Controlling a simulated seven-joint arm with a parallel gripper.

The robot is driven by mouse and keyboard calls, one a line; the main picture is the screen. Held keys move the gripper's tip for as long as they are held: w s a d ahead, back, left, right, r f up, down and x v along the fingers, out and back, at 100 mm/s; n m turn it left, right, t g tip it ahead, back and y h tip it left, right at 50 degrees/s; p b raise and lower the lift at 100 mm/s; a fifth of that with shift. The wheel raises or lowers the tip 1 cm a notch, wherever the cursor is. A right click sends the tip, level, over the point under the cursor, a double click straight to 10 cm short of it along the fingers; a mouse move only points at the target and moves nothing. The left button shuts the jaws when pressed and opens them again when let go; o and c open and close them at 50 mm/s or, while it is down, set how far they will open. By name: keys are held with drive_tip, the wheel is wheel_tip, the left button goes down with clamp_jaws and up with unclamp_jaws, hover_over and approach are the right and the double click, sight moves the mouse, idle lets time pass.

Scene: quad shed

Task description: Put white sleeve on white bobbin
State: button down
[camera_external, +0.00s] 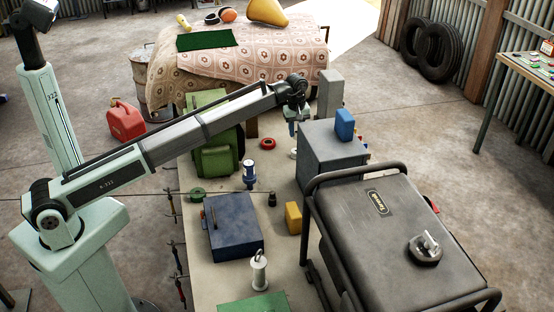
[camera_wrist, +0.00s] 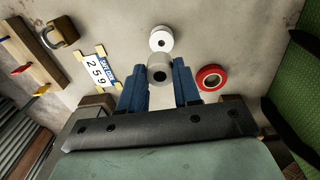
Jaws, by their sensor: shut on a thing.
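My gripper (camera_wrist: 160,84) has its two blue fingers closed on a pale grey hollow cylinder (camera_wrist: 160,68) with a dark hole, which looks like the white sleeve in shade. In the external view my gripper (camera_external: 293,122) is over the far part of the bench, beside a grey box. A white ring-shaped thing (camera_wrist: 161,38) lies just beyond the held piece in the wrist view; whether they touch is unclear.
The grey box (camera_external: 326,165) with a blue block stands right of my gripper. A red ring (camera_external: 267,143) lies nearby. A blue-and-white spool (camera_external: 249,175), a dark blue case (camera_external: 232,228) and a yellow block (camera_external: 293,218) stand between gripper and bobbin. A dark generator (camera_external: 385,225) fills the right.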

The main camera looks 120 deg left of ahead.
sight(296, 132)
drive_tip(key=shift+f, duration=3)
drive_tip(key=shift+f, duration=0.1)
drive_tip(key=c, duration=0.8)
unclamp_jaws()
drive_tip(key=r, duration=1.2)
drive_tip(key=shift+d+r, duration=0.15)
drive_tip(key=shift+d, duration=0.1)
